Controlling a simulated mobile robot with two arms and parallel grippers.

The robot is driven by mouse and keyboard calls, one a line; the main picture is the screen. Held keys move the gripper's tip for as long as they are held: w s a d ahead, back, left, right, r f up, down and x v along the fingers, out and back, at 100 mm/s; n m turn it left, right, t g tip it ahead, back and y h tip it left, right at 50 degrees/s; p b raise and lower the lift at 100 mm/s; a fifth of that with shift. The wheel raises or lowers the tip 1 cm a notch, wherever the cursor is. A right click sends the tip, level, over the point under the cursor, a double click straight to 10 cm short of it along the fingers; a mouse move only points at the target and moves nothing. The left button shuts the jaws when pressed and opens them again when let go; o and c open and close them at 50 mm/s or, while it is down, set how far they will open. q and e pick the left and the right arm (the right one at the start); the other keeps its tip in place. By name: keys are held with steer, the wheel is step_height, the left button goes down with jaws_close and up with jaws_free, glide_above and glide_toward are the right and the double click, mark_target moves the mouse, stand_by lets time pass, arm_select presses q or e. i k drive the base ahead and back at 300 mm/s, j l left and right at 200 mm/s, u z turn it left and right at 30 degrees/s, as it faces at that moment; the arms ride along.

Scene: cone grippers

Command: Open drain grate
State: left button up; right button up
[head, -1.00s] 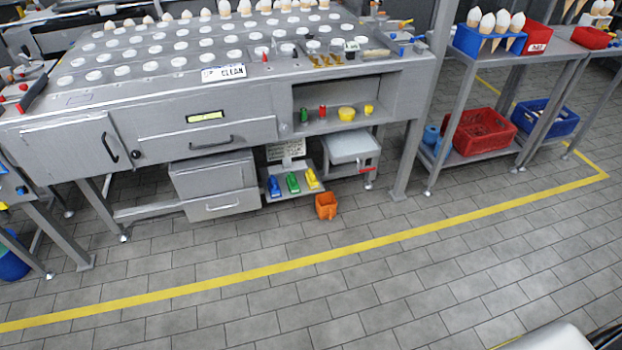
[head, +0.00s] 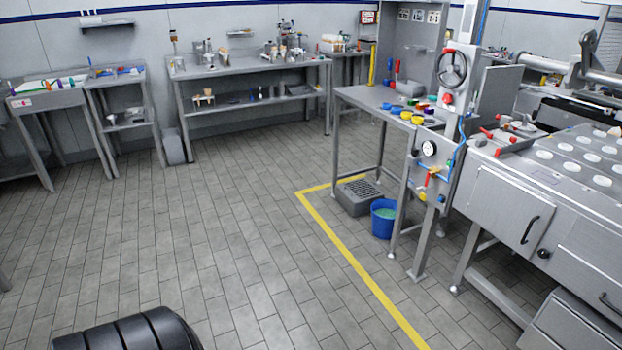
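A grey box with a dark slotted grate (head: 359,190) on its top sits on the tiled floor, under the small steel table right of the middle. The grate looks shut and lies flat on the box. It is several tiles away from me. Neither of my grippers shows in the head view. A black ribbed rounded shape at the bottom left edge looks like part of my own body.
A blue bucket (head: 383,220) with greenish contents stands right beside the grate box. Table legs and a valve panel (head: 428,165) with a handwheel (head: 452,68) stand close by. A yellow floor line (head: 345,252) runs in front. Open tiled floor (head: 220,230) lies left.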

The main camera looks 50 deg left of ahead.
mark_target(358, 190)
steer(key=u, duration=1.25)
steer(key=i+u, duration=0.1)
steer(key=i, duration=1.45)
steer(key=i+l+u, duration=0.1)
steer(key=i, duration=1.45)
